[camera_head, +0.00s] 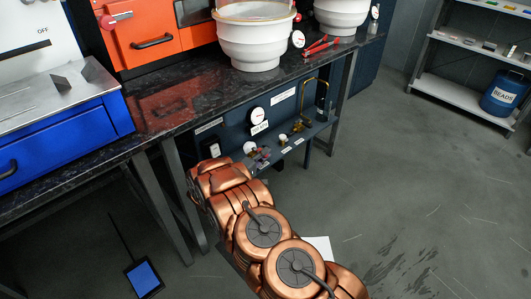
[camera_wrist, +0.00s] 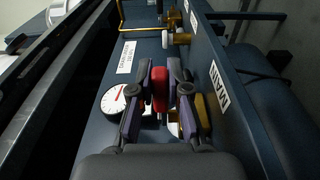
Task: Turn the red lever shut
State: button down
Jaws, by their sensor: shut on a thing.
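The red lever (camera_wrist: 160,89) sits between the two fingers of my gripper (camera_wrist: 161,88) in the wrist view. The fingers touch it from both sides and are shut on it. Brass-coloured parts (camera_wrist: 202,112) show beside the fingers; how they join the lever is hidden. In the head view my gripper (camera_head: 262,156) reaches under the black counter to the dark blue panel shelf, and the lever is too small to make out there. A round white gauge (camera_wrist: 113,101) with a red needle is left of the fingers; it also shows in the head view (camera_head: 258,116).
A "MAIN" label (camera_wrist: 219,86) lies right of the fingers. A brass valve (camera_wrist: 178,38) with a white knob and a bent brass pipe (camera_wrist: 122,20) stand beyond. The black counter (camera_head: 190,103) overhangs the panel, with table legs (camera_head: 166,205) left of my arm.

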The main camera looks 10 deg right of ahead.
jog(key=shift+s+a+m+g+h+b, duration=0.15)
jog(key=shift+a+m+g+h+b, duration=0.15)
jog(key=shift+m+g+h, duration=0.5)
jog(key=shift+s+g, duration=0.1)
jog(key=shift+g, duration=0.2)
jog(key=c, duration=1.1)
grip_release()
jog(key=shift+a, duration=0.1)
jog(key=v, duration=1.1)
jog(key=shift+s+a, duration=0.2)
jog(key=shift+a, duration=0.25)
jog(key=shift+s+a, duration=0.1)
